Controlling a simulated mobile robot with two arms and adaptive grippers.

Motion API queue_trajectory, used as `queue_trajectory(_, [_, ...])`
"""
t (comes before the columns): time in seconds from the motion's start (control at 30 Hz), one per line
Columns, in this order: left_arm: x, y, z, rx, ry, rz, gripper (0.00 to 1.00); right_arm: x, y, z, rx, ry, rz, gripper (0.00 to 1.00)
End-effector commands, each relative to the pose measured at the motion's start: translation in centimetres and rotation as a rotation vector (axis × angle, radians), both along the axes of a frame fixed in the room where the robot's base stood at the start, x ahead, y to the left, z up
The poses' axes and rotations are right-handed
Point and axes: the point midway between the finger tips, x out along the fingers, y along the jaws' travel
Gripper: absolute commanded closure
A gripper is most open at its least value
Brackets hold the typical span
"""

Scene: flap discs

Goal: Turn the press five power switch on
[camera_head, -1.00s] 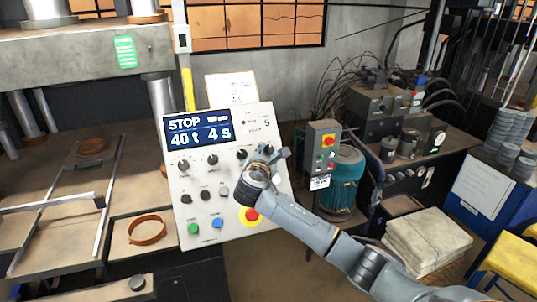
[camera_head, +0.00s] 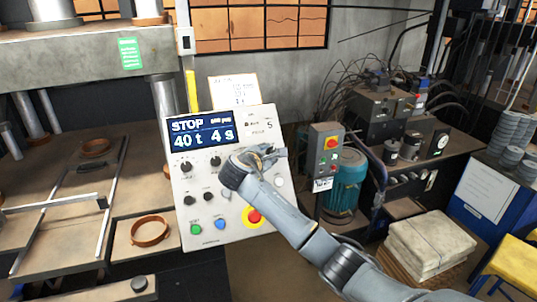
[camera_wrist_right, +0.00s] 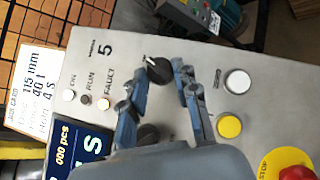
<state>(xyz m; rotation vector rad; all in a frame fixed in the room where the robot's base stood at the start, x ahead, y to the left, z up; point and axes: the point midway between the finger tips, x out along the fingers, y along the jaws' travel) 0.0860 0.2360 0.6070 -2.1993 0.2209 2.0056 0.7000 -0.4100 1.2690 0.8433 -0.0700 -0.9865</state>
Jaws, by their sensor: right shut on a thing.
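The press five control panel (camera_head: 190,220) is a pale tilted box marked 5. Its blue display (camera_head: 205,133) reads STOP, 40 t and 4 s. My right gripper (camera_head: 262,158) is at the panel's upper right and hides part of it. In the right wrist view my gripper's fingertips (camera_wrist_right: 163,70) are closed on either side of a black rotary switch (camera_wrist_right: 157,74) with a white pointer mark, below the 5. A second black knob (camera_wrist_right: 149,136) lies between the fingers, nearer the palm. ON, RUN and FAULT lamps (camera_wrist_right: 86,99) are beside them. My left gripper is not in view.
Green (camera_head: 196,229) and blue (camera_head: 220,224) buttons are lower left. A grey switch box (camera_head: 326,150) and a teal motor (camera_head: 347,185) stand to the right. The press (camera_head: 80,45) is left.

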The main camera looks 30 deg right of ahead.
Motion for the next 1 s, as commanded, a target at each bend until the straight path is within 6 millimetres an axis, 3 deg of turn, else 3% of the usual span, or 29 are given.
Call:
queue_trajectory(0.13, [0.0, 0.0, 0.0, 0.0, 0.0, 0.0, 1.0, 0.0, -0.1, 0.0, 0.0, -0.001, -0.001, 1.0])
queue_trajectory(0.17, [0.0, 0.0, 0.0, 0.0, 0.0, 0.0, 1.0, 0.0, -0.1, 0.0, 0.0, -0.001, -0.001, 0.66])
queue_trajectory(0.27, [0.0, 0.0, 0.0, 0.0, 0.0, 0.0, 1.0, 0.0, -0.1, 0.0, 0.0, -0.001, -0.001, 0.47])
queue_trajectory(0.67, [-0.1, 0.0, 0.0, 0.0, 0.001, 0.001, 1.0, -0.4, 0.6, 0.2, 0.0, -0.001, 0.002, 0.47])
queue_trajectory(1.0, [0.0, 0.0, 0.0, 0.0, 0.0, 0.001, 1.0, -4.1, 5.7, 2.2, 0.002, -0.002, 0.005, 0.47])
